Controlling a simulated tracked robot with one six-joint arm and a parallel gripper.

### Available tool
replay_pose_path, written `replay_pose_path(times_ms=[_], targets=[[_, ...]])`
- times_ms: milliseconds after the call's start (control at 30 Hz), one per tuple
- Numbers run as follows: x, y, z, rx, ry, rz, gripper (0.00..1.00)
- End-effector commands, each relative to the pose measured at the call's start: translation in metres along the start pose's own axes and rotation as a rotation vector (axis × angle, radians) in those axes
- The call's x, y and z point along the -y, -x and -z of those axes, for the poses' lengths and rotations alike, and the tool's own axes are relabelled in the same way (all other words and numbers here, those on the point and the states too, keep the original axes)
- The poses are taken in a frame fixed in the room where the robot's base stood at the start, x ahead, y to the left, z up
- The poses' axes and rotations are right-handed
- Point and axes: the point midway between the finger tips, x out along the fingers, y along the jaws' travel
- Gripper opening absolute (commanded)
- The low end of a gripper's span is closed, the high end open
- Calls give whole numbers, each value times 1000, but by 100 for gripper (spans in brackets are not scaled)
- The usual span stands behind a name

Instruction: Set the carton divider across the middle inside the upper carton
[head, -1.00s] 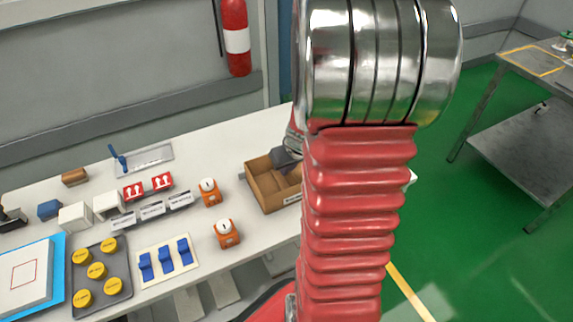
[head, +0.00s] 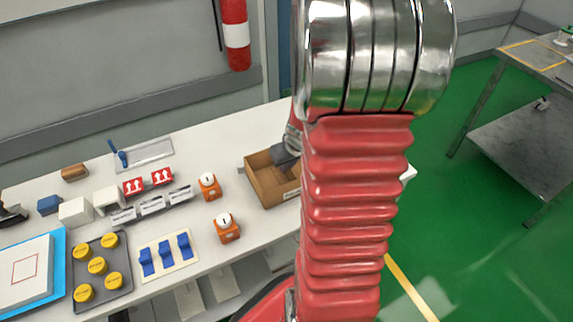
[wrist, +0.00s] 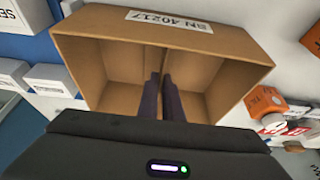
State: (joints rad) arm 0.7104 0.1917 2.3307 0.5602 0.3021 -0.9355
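The open brown carton (head: 267,192) stands on the white table, partly hidden behind my arm in the head view. In the wrist view the carton (wrist: 222,40) fills the middle, with a white label on its wall. My gripper (wrist: 161,80) reaches down into it, its two dark fingers close together near the middle. A thin brown panel, the carton divider (wrist: 158,58), shows nearly edge-on between and beyond the fingertips, upright inside the carton. The fingers look shut on it. Whether its lower edge touches the carton floor is hidden. In the head view only my gripper's dark body (head: 284,153) shows.
Two orange devices (head: 227,227) stand left of the carton. Further left are label holders (head: 152,206), blue switches (head: 164,254), a tray of yellow caps (head: 101,266) and white boxes (head: 75,212). Bare table lies behind the carton. A steel table (head: 520,110) stands at the right.

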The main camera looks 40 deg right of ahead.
Motion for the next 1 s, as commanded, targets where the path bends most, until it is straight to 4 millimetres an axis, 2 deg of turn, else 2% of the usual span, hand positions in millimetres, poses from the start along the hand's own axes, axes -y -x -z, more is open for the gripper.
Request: replay_pose_path(times_ms=[267,667,1000], targets=[[0,0,0,0,0,0,24],[0,5,1,-2,1,0,24],[0,36,1,-4,0,-1,24]])
